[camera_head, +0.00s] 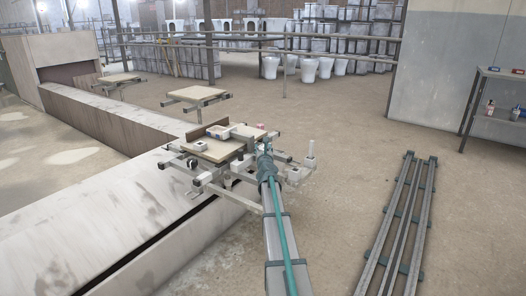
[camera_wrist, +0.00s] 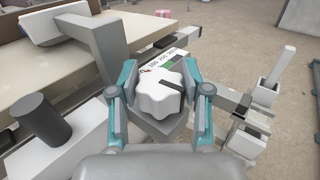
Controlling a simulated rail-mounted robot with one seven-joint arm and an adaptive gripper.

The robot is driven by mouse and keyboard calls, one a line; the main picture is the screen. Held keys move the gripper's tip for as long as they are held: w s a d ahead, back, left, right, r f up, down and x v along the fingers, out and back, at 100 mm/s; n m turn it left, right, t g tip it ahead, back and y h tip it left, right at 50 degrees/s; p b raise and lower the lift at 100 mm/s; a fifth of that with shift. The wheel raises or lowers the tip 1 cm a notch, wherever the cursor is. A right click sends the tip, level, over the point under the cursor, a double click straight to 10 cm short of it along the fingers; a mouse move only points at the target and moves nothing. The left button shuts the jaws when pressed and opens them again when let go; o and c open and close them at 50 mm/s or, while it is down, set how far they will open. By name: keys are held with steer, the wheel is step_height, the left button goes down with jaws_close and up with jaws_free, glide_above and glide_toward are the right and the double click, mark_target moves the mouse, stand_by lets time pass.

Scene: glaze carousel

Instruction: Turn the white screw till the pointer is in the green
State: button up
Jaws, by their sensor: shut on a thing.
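The white screw (camera_wrist: 160,94) is a lobed knob in the middle of the wrist view, with a dark bar across its right part. My gripper (camera_wrist: 163,92) has its teal-edged fingers closed on the left and right sides of the knob. Just behind the knob is a white scale (camera_wrist: 162,58) with printed numbers and a green zone (camera_wrist: 173,63). A small red mark shows at the scale's left end. The knob covers part of the scale, and I cannot tell for sure where the pointer stands. In the head view my arm hides the knob.
A carousel table with a tan board (camera_head: 217,150) stands beside the long pale wall (camera_head: 110,225). A grey cylinder (camera_wrist: 42,122) stands at left. Metal rails (camera_head: 400,225) lie on the floor.

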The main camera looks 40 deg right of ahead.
steer(key=o, duration=1.2)
steer(key=v, duration=1.2)
